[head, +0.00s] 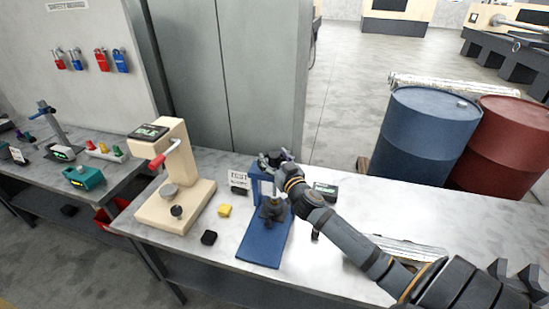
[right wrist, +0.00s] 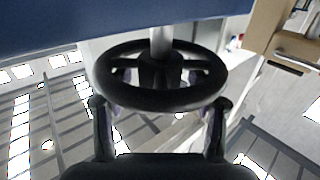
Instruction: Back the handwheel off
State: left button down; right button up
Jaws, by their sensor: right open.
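A black spoked handwheel (right wrist: 160,98) on a silver shaft fills the middle of the right wrist view, beside a blue body at the top. In the head view the blue stand (head: 262,247) is on the bench, and the wheel at its top is hard to tell from my gripper. My right gripper (head: 276,157) is at the top of this stand. It is open, with one finger on each side of the wheel's near rim; I cannot tell whether they touch it. My left gripper is not in view.
A cream test stand (head: 175,170) with a red-handled lever stands left of the blue one. A blue barrel (head: 425,135) and a red barrel (head: 503,145) stand behind the bench. A grey cabinet (head: 220,70) is behind.

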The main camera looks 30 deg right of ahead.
jog(key=s+a, duration=0.2)
jog(key=s, duration=0.9)
jog(key=shift+s, duration=0.35)
jog(key=shift+a, duration=0.1)
